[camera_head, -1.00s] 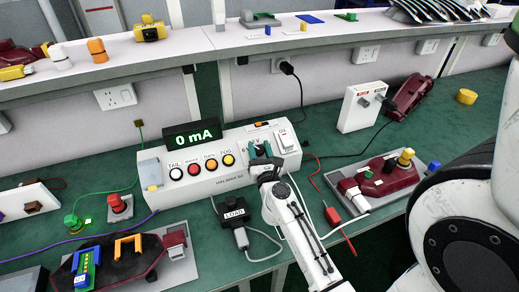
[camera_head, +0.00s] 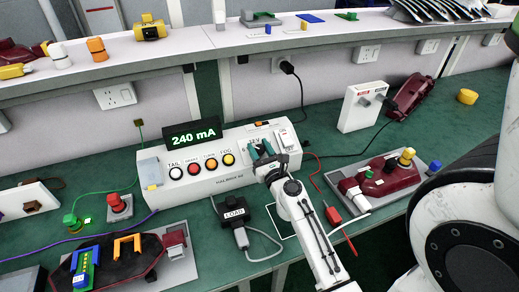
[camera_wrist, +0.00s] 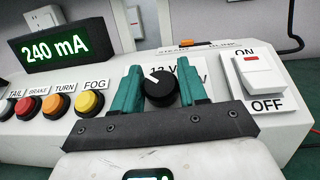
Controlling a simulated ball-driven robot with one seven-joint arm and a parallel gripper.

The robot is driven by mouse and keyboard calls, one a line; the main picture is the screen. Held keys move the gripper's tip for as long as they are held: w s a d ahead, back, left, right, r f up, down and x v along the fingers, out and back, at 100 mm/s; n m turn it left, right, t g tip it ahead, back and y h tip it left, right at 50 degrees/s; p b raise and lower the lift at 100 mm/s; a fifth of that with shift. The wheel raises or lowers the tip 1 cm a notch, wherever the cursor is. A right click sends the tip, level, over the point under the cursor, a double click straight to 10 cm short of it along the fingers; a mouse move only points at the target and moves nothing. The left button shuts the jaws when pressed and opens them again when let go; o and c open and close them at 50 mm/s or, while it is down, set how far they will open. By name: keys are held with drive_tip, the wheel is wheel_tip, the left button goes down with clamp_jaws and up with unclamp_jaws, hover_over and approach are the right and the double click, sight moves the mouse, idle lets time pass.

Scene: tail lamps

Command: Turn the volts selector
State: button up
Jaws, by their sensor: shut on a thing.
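The volts selector is a round black knob (camera_wrist: 160,92) with a white pointer mark, on the sloped panel of the white test box (camera_head: 215,181). In the wrist view the mark points to the upper left. A partly covered label behind it reads 12 V. My gripper (camera_wrist: 161,80) has its teal fingers on both sides of the knob and is shut on it. In the head view my gripper (camera_head: 263,150) hides most of the knob. The box's display (camera_wrist: 58,48) reads 240 mA.
The ON/OFF switch (camera_wrist: 259,75) is close to the right finger. The TAIL, BRAKE, TURN and FOG buttons (camera_wrist: 57,103) are to the left. A black LOAD box (camera_head: 234,213) and cables lie in front. A red lamp unit (camera_head: 388,178) lies right.

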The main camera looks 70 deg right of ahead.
drive_tip(key=shift+n+t+y+b, duration=0.3)
drive_tip(key=shift+n+t+y, duration=0.65)
drive_tip(key=shift+n, duration=0.35)
drive_tip(key=o, duration=1)
drive_tip(key=shift+c, duration=0.2)
drive_tip(key=b+v, duration=0.3)
drive_tip(key=v, duration=0.8)
drive_tip(key=shift+r, duration=0.1)
